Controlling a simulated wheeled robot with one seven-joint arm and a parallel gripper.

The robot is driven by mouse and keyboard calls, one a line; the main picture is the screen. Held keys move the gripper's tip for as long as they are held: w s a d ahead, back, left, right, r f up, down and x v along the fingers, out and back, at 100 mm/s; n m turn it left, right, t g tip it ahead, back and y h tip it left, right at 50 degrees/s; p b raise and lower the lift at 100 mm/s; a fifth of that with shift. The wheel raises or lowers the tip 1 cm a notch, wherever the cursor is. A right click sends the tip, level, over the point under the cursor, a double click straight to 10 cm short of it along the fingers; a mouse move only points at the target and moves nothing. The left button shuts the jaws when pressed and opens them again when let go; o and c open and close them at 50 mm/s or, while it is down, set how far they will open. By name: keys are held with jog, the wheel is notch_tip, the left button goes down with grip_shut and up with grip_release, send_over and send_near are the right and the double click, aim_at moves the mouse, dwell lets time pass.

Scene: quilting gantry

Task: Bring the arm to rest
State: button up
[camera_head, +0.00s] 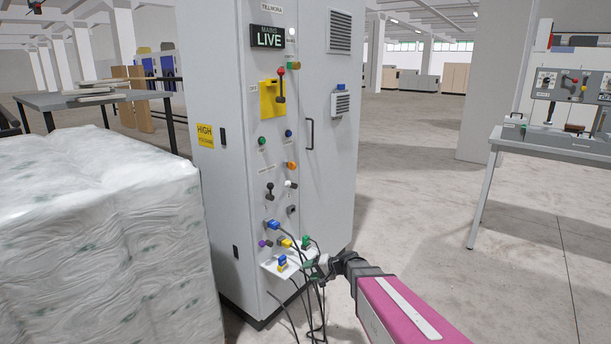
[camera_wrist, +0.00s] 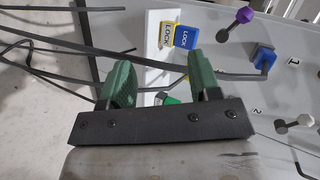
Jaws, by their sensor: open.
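My gripper (camera_wrist: 165,88) shows in the wrist view with two green fingers spread apart and nothing held between them. In the head view my gripper (camera_head: 322,265) is low in front of the grey cabinet (camera_head: 228,190), beside a small white shelf (camera_head: 270,264). My arm is stretched forward from the bottom right. Dark cables hang close to the gripper and cross near its fingers in the wrist view. I cannot tell whether they touch it.
Yellow and blue lock blocks (camera_wrist: 186,37) sit on the shelf near my fingers. A blue plug (camera_wrist: 263,58) is on the panel. A wrapped pallet load (camera_head: 100,240) stands left of the cabinet, and a workbench (camera_head: 560,150) at right. The floor between cabinet and bench is clear.

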jog(key=s+d+r+n+g+h, duration=0.1)
jog(key=s+d+g+h, duration=0.1)
jog(key=s+d+h, duration=0.4)
jog(key=s+d+r+n+g+h, duration=0.1)
jog(key=s+d+h, duration=0.4)
jog(key=s+d, duration=0.5)
jog(key=shift+s+d+r+g+h, duration=0.35)
jog(key=shift+s+r+g+h, duration=0.05)
jog(key=shift+s+r+g, duration=0.35)
